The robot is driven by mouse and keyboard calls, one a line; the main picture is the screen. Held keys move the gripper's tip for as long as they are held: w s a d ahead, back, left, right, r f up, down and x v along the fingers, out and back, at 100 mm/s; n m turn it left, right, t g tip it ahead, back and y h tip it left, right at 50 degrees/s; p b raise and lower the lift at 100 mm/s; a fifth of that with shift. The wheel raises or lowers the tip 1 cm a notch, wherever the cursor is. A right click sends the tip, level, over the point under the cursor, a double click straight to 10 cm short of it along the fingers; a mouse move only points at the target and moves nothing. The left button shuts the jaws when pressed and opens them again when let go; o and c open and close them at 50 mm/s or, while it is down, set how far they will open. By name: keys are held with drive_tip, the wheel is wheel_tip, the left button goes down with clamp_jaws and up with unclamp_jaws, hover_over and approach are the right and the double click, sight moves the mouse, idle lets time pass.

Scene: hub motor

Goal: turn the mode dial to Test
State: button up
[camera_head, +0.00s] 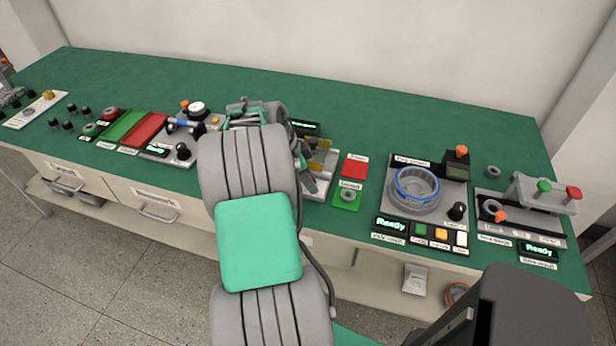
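I cannot tell for sure which control is the mode dial, as the small labels are too small to read. Candidates are a black knob (183,152) on the grey station left of my arm and a black knob (457,211) on the ring station at right. My arm reaches over the middle of the bench. My wrist and gripper (306,168) are low over the bench there, mostly hidden behind my own arm links. The fingertips do not show clearly, so I cannot see whether they are open or hold anything.
A green bench top (340,95) carries several stations. Left are a green mat (122,127) and a red mat (145,130). Right of my arm are a red pad (354,166), a blue ring (417,184) in a fixture, and "Ready" displays (391,225). The back strip is clear.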

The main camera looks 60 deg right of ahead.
drive_tip(key=shift+c, duration=0.2)
clamp_jaws()
idle(0.4)
